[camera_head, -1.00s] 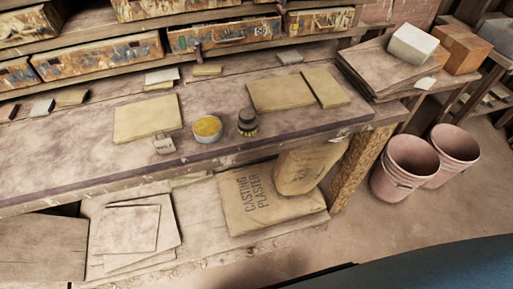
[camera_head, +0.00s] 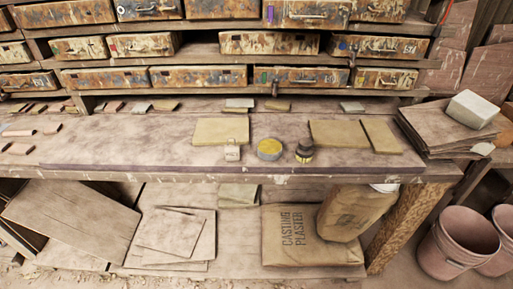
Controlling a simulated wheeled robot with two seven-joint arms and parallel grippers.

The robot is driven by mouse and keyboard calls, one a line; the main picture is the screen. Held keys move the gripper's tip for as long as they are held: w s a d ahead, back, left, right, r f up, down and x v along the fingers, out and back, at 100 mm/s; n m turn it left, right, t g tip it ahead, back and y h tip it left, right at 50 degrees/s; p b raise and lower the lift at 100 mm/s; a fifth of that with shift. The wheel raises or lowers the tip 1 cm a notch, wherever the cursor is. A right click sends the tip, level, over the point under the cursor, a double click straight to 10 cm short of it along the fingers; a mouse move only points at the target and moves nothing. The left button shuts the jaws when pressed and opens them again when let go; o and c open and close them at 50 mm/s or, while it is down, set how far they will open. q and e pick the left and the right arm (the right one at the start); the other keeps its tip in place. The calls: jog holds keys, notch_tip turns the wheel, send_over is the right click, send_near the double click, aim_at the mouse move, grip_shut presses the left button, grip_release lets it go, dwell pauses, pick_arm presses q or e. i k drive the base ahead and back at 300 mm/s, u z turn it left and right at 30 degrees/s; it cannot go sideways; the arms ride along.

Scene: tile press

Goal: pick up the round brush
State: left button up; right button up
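A small round brush (camera_head: 305,151) with a dark top and yellowish bristles at its base stands upright on the workbench (camera_head: 120,140), near the front edge. A round tin (camera_head: 270,149) with yellow contents is just to its left, apart from it. A small pale tag-like block (camera_head: 232,153) is left of the tin. Neither of my grippers shows in this view.
Yellowish flat tiles lie behind the brush, one (camera_head: 221,131) to the left and a pair (camera_head: 339,134) to the right. Stacked boards (camera_head: 440,125) bear a pale block (camera_head: 473,109). Drawers (camera_head: 285,79) rise behind. Plaster bags (camera_head: 298,238) and buckets (camera_head: 450,243) are below.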

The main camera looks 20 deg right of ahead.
aim_at(305, 150)
jog(key=u, duration=0.55)
jog(key=i, duration=1.05)
jog(key=z, duration=1.1)
